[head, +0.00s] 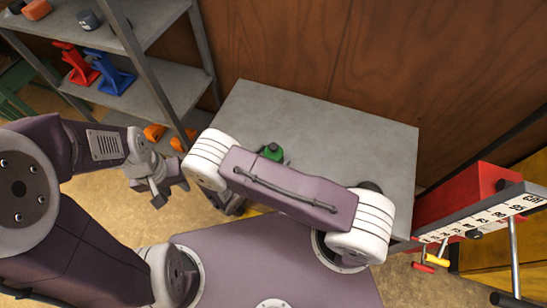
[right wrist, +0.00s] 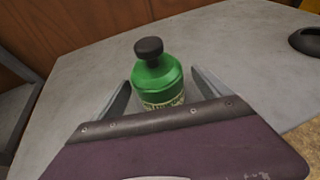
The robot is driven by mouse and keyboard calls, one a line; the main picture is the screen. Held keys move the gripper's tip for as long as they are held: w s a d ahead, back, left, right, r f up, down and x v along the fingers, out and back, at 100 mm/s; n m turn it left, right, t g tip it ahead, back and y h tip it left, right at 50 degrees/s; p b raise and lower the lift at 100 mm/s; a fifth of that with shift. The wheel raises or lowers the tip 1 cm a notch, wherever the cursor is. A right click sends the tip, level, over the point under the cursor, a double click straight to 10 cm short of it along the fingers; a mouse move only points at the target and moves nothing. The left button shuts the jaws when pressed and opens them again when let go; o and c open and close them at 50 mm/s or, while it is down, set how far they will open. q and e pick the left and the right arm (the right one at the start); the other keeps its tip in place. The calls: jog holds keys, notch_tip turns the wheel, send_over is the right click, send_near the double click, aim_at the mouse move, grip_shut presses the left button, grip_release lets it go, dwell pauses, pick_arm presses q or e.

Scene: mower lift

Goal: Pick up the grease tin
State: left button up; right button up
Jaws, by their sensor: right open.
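A green container (right wrist: 157,78) with a black cap and a pale label stands upright on the grey table (right wrist: 85,75) in the right wrist view. It is the only candidate I see for the grease tin; its label is unreadable. It also shows in the head view (head: 271,152), partly hidden by my right arm. My right gripper (right wrist: 161,80) is open, with one finger on each side of the container. Whether they touch it is unclear. My left gripper (head: 165,182) hangs left of the table, away from the container; its jaw gap is unclear.
A dark rounded object (right wrist: 306,40) lies at the table's right in the right wrist view. A grey shelf (head: 150,95) with red and blue stands is at the left. A red cabinet (head: 462,196) stands at the right. The table's back is clear.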

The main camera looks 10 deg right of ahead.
jog(key=x, duration=0.4)
jog(key=shift+w+f, duration=0.1)
jog(key=shift+w, duration=0.05)
jog(key=shift+c, duration=1.2)
grip_shut()
notch_tip(320, 180, up, 5)
jog(key=p, duration=0.3)
jog(key=shift+f+p, duration=0.1)
jog(key=shift+p, duration=0.3)
jog(key=s+d+r+p, duration=0.6)
jog(key=s+d+p, duration=0.1)
jog(key=s+p, duration=0.1)
jog(key=shift+s+d+r+p, duration=0.2)
jog(key=shift+s+p, duration=0.2)
jog(key=shift+s, duration=0.2)
